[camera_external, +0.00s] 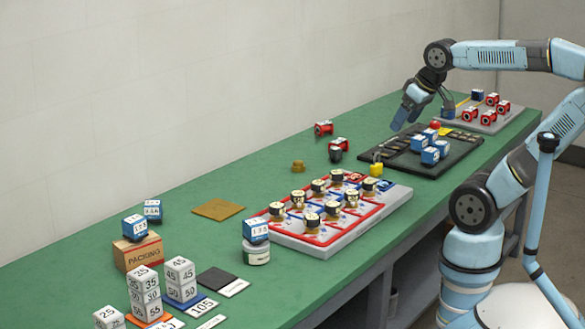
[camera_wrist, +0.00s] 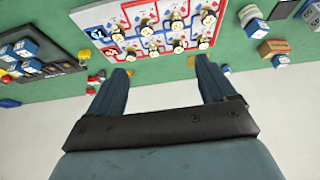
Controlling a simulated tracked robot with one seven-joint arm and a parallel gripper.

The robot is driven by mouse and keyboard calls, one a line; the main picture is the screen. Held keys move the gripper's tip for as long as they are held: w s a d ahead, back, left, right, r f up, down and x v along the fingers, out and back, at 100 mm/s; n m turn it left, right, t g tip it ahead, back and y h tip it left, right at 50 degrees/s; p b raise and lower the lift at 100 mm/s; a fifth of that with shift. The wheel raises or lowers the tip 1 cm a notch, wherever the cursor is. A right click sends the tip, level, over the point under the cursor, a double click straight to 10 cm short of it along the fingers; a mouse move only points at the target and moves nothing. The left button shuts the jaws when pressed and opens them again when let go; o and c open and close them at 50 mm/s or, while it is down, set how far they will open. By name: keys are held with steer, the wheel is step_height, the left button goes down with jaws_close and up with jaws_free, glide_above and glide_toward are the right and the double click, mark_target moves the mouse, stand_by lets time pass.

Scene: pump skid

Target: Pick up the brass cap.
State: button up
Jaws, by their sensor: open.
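The brass cap (camera_external: 298,166) is a small gold-brown piece on the green bench, between the wall and the white board. It appears to show in the wrist view (camera_wrist: 191,63) too, small, just inside the right finger. My gripper (camera_external: 424,113) is open and empty, raised above the black tray's far side, well to the right of the cap. In the wrist view my gripper (camera_wrist: 164,66) has its two fingers wide apart, with bench and wall beyond them.
Red-ended fittings (camera_external: 323,128) lie between the cap and my gripper. The white board (camera_external: 300,244) with several black-topped pieces and a yellow padlock (camera_external: 376,168) are nearby. The black tray (camera_external: 455,158) holds blue blocks. A brown pad (camera_external: 218,209) lies left of the cap. Bench around the cap is clear.

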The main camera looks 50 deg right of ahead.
steer(key=w+d+f+n+t+h, duration=0.1)
steer(key=w+d+f+n, duration=0.3)
steer(key=w, duration=0.6)
steer(key=w+d+f+n+t+h, duration=0.15)
steer(key=w+d+n, duration=0.3)
steer(key=w, duration=0.55)
steer(key=w+d+f+n+t, duration=0.1)
steer(key=w+d+f+n, duration=0.3)
steer(key=w, duration=0.5)
steer(key=w+d+f+n+t+h, duration=0.1)
steer(key=w+d+f+n+t, duration=0.1)
steer(key=w+d+f+n, duration=0.7)
steer(key=n+t, duration=0.2)
steer(key=n, duration=0.7)
glide_toward(301, 162)
steer(key=shift+w+d+r+m+y, duration=0.25)
steer(key=shift+w+d+r, duration=0.35)
steer(key=shift+w+d, duration=0.05)
steer(key=shift+w+f+n+y, duration=0.35)
steer(key=shift+f+n, duration=0.35)
steer(key=shift+n, duration=0.3)
steer(key=shift+f+x, duration=0.15)
steer(key=shift+x, duration=1.7)
steer(key=shift+f+x, duration=0.15)
steer(key=shift+x, duration=1.75)
steer(key=shift+s+a, duration=0.1)
steer(key=shift+a, duration=0.05)
